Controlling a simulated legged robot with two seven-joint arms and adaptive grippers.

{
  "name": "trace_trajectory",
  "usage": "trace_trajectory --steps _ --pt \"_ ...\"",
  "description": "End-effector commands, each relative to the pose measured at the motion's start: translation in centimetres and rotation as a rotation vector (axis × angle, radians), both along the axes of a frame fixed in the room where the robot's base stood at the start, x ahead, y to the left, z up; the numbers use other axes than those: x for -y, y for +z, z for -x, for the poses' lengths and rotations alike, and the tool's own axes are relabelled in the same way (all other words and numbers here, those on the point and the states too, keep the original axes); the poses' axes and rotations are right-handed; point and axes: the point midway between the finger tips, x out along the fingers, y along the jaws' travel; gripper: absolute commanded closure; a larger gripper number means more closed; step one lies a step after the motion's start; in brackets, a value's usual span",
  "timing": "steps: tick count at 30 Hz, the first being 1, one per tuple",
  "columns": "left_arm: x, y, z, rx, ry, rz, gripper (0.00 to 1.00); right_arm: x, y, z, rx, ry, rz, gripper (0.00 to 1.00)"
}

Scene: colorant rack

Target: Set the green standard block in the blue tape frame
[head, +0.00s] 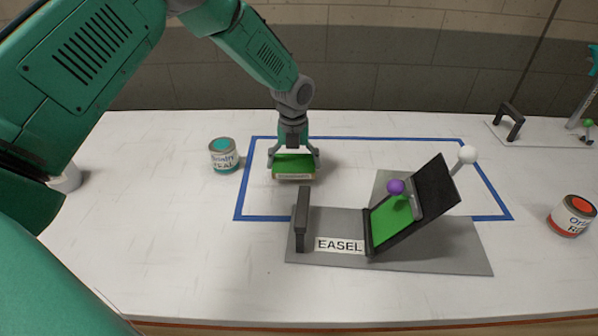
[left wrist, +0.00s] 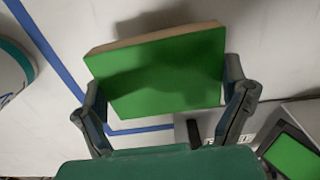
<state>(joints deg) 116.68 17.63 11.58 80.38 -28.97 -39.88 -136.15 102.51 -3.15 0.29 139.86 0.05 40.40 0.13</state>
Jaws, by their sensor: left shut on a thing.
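The green standard block (head: 293,167) has a green top and a pale, labelled front edge. My left gripper (head: 293,157) is shut on it, with one finger on each side. In the head view the block is inside the left part of the blue tape frame (head: 243,190). In the left wrist view the green block (left wrist: 165,75) sits between the two fingers (left wrist: 168,95), and a blue tape line (left wrist: 50,50) runs beside it. I cannot tell whether the block touches the table. My right gripper is not in view.
The grey easel (head: 455,258), with a tilted black panel, green plate and purple knob (head: 396,187), overlaps the frame's front side. A teal paint can (head: 224,158) stands just left of the frame; a red one (head: 571,217) stands at right. The frame's back middle is clear.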

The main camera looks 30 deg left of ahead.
Motion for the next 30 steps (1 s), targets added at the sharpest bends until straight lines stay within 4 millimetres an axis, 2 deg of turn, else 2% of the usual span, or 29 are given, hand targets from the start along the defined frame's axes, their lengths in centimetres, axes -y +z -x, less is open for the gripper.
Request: trace_trajectory --steps 7,18,19,27,30 --pt "0.4 -3.1 0.1 -0.002 -0.001 -0.003 0.44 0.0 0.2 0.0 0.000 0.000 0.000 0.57" --pt "0.0 -3.8 0.0 0.001 -0.001 0.001 0.44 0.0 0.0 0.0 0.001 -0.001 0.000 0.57" --pt "0.0 -3.8 0.0 0.001 -0.001 0.001 0.01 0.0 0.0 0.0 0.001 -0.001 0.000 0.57" --pt "0.0 -3.6 0.0 0.000 -0.001 0.000 0.00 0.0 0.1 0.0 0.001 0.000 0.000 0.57" --pt "0.2 -3.0 0.0 0.001 0.000 -0.001 0.00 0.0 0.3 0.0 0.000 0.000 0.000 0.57"
